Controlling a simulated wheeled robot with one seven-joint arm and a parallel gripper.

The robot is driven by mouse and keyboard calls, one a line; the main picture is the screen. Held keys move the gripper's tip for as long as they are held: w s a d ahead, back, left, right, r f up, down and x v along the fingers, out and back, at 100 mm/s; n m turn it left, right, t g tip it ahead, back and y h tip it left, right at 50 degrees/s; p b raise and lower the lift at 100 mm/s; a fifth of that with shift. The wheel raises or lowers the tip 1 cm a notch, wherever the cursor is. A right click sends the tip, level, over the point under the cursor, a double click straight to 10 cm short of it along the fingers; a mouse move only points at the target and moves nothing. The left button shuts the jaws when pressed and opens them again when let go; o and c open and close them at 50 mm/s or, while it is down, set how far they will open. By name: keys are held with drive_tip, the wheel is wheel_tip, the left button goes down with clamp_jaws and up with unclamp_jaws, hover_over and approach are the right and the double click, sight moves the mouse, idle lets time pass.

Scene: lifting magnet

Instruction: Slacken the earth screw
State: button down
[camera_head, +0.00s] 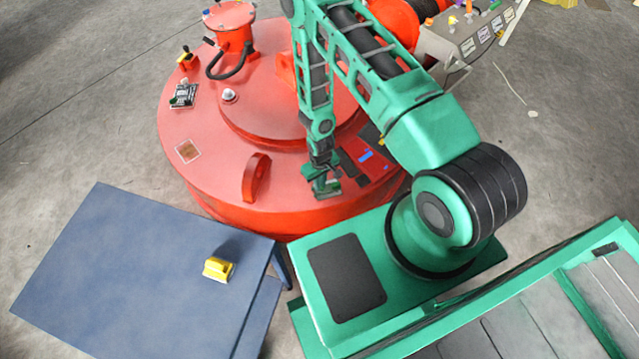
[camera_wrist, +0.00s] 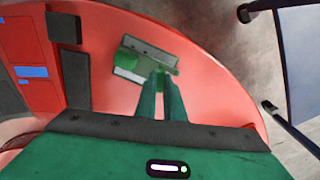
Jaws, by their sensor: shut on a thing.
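The red lifting magnet (camera_head: 215,120) stands on the floor ahead of me. Near its front edge is a small grey bracket with green parts, which I take for the earth screw's terminal (camera_head: 328,189); the bracket (camera_wrist: 152,49) also shows in the wrist view. My gripper (camera_head: 322,172) reaches down to it from above. In the wrist view, my gripper's fingers (camera_wrist: 163,76) are close together at the bracket, shut on a small green piece that I take for the earth screw. The fingers hide most of the screw, and I cannot tell how far it is turned.
A blue table (camera_head: 110,270) stands at front left with a yellow block (camera_head: 218,268) on it. Dark and red panels (camera_wrist: 75,80) lie left of the bracket in the wrist view. A red lug (camera_head: 256,178) rises from the magnet. A grey control box (camera_head: 470,40) stands at back right.

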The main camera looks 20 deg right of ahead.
drive_tip(key=n, duration=0.5)
drive_tip(key=shift+w, duration=0.1)
drive_tip(key=shift+d, duration=0.1)
idle(0.6)
drive_tip(key=c, duration=1.9)
unclamp_jaws()
drive_tip(key=shift+o, duration=0.2)
wheel_tip(320, 180, up, 11)
drive_tip(key=shift+f, duration=0.1)
